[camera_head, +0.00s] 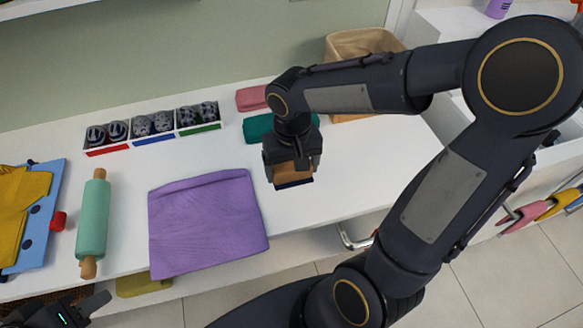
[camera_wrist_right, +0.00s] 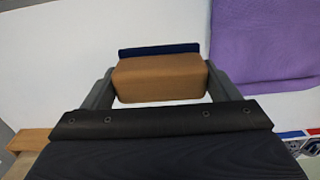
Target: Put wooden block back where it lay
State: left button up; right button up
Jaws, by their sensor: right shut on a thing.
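The wooden block (camera_head: 291,170) is brown with rounded edges. My right gripper (camera_head: 293,168) is shut on it over the white shelf, right of the purple cloth. In the right wrist view the block (camera_wrist_right: 160,77) sits between the two fingers. A dark blue flat piece (camera_head: 294,183) shows along the block's near edge in the head view, and past the block in the right wrist view (camera_wrist_right: 158,50). The block hides most of it; whether they touch is unclear. My left gripper (camera_head: 88,306) is partly in view at the lower left, away from the block; its jaw opening is unclear.
The folded purple cloth (camera_head: 207,223) lies left of the block. A green rolling pin (camera_head: 93,222) and a red piece (camera_head: 58,221) lie further left. Divided sock boxes (camera_head: 153,124), a teal bundle (camera_head: 258,128) and a pink bundle (camera_head: 250,98) are behind. White surface is clear to the right.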

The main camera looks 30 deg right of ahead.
jog(key=w+d+f, duration=0.1)
jog(key=f, duration=0.1)
jog(key=w+d+f, duration=0.1)
jog(key=w+f, duration=0.1)
jog(key=w+d+f, duration=0.1)
jog(key=f, duration=0.1)
jog(key=shift+w, duration=0.35)
jog(key=shift+w+f, duration=0.1)
jog(key=shift+f, duration=1.55)
jog(key=shift+f, duration=0.2)
jog(key=o, duration=0.9)
